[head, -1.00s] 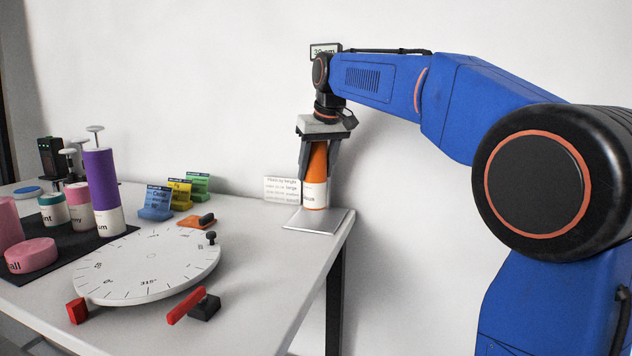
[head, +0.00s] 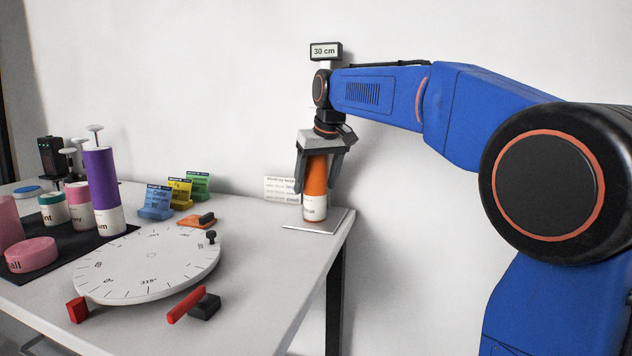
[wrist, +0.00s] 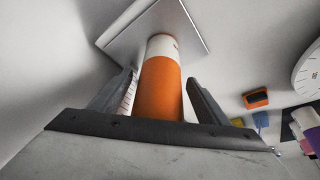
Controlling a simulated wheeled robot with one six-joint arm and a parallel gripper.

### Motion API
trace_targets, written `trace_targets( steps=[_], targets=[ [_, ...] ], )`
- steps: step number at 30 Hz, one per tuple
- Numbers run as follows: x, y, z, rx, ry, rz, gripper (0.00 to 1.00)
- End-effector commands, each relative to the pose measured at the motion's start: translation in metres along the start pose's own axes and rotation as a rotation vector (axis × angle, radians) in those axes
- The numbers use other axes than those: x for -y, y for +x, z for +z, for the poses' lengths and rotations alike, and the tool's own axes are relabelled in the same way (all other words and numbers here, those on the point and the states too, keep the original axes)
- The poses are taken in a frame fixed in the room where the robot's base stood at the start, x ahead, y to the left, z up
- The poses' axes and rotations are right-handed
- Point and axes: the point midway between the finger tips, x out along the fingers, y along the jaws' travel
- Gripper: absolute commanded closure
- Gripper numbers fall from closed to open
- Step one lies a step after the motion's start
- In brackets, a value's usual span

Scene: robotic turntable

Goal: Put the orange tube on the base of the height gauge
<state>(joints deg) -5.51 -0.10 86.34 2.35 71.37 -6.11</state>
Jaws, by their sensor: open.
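The orange tube (head: 316,180) with a white lower band stands upright on the flat metal base (head: 329,222) of the height gauge, near the table's right edge. The gauge's display (head: 326,51) reads 30 cm. My gripper (head: 318,188) points down around the tube, its fingers open on either side. In the wrist view the tube (wrist: 161,88) lies between the spread fingers (wrist: 160,95), and the metal base (wrist: 128,30) shows at the tube's far end. The gauge's column is mostly hidden behind my arm.
A white dial turntable (head: 150,268) lies left of the base. A purple tube (head: 100,178) and several other containers stand on a black mat (head: 75,255). Small coloured signs (head: 157,202) and a white card (head: 281,189) stand near the wall.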

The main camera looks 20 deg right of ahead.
Motion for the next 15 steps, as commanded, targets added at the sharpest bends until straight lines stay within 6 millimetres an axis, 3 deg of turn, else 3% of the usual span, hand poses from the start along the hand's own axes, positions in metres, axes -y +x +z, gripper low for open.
trace_targets(
  steps=[7,15],
  targets=[
    [0.000,-0.012,-0.001,-0.001,0.000,0.000,0.30],
    [0.000,-0.062,-0.002,-0.004,0.000,0.001,0.30]
  ],
)
